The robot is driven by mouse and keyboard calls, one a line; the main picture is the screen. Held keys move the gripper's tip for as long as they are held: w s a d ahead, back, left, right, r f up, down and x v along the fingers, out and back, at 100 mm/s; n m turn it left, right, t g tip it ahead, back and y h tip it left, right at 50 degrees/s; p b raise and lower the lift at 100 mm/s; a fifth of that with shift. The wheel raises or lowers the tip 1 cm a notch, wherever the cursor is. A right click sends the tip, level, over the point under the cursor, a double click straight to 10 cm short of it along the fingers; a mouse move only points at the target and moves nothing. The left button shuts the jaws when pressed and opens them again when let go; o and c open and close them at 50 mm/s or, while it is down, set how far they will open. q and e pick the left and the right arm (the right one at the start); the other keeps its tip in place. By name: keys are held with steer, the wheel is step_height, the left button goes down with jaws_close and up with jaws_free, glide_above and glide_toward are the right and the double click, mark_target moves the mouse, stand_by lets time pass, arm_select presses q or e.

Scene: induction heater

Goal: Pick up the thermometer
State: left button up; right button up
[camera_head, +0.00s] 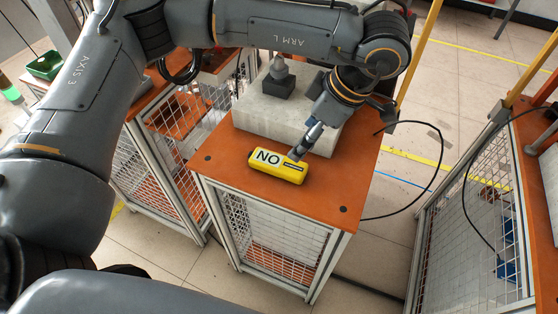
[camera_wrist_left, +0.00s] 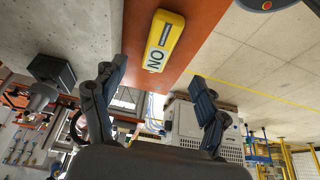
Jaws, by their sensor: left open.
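A yellow box marked "NO" (camera_head: 277,166) with a dark strip lies on the orange table top (camera_head: 213,163), near its front edge. It is the likeliest thermometer, though I cannot confirm this. My left gripper (camera_head: 299,152) is above the box's right end in the head view, hiding a little of it. In the left wrist view, the box (camera_wrist_left: 162,42) shows ahead of the left gripper (camera_wrist_left: 158,75), roughly in line with the gap between its spread fingers. The gripper is open and empty. My right gripper is not in view.
A pale grey block (camera_head: 262,118) stands behind the box, with a dark block (camera_head: 277,86) carrying a grey cone on it. A black cable (camera_head: 441,152) loops right of the table. Mesh-sided frames stand left and right.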

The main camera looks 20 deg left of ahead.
arm_select(q)
glide_above(287, 164)
steer(key=d, duration=0.2)
steer(key=f, duration=0.5)
steer(key=shift+a, duration=0.2)
steer(key=shift+d+p+x, duration=0.2)
steer(key=shift+p+x, duration=0.25)
steer(key=shift+x, duration=0.9)
steer(key=shift+d+p+x, duration=0.2)
steer(key=shift+p+x, duration=0.25)
steer(key=shift+x, duration=0.95)
steer(key=shift+s+f, duration=0.15)
steer(key=shift+c, duration=0.4)
steer(key=c, duration=1.3)
steer(key=shift+o, duration=0.2)
